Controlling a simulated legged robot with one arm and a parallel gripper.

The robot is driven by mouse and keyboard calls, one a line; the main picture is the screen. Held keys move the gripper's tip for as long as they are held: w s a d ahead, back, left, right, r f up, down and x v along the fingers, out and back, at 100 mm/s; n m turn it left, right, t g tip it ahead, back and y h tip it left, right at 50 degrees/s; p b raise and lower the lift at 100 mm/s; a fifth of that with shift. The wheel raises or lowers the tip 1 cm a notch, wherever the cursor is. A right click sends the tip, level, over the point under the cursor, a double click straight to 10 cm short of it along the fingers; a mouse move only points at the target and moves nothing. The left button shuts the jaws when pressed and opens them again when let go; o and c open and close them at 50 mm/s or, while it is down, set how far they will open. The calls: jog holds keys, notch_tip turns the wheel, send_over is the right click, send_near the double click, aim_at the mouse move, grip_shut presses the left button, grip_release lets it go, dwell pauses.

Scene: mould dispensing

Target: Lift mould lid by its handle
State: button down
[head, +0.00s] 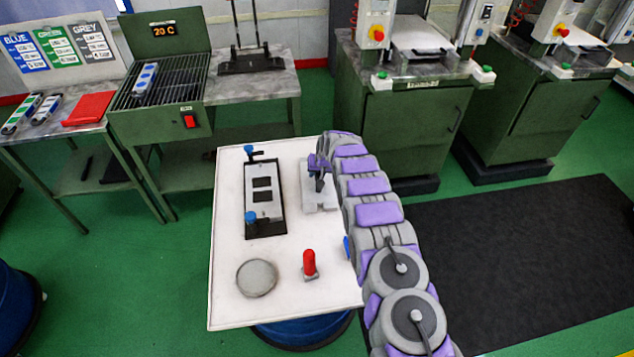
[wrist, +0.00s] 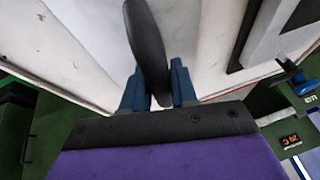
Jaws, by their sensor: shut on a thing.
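The mould lid (head: 318,197) is a light grey plate on the right part of the white table, partly hidden by my arm. Its dark upright handle (wrist: 147,40) shows in the wrist view between my two blue fingertips. My gripper (head: 319,163) is over the lid and shut on this handle; in the wrist view my gripper (wrist: 158,92) has a finger on each side of it. I cannot tell whether the lid touches the table. The mould base (head: 264,213), a grey plate with two dark openings in a black frame with blue knobs, lies left of the lid.
The white table (head: 225,265) also holds a round grey disc (head: 257,278) and a red upright piece (head: 309,262) at the front. A green grill bench (head: 160,120) stands behind left, and green press cabinets (head: 405,125) stand behind right.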

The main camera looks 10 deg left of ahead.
aim_at(316, 174)
jog(key=shift+w+r, duration=0.1)
jog(key=shift+r, duration=0.05)
dwell(0.7)
notch_tip(316, 174, up, 4)
jog(key=shift+f+p, duration=0.1)
jog(key=shift+p, duration=0.65)
jog(key=shift+s, duration=1.4)
jog(key=s+a+r+p, duration=0.1)
jog(key=s+p, duration=0.1)
jog(key=s, duration=1.1)
jog(key=shift+a, duration=0.15)
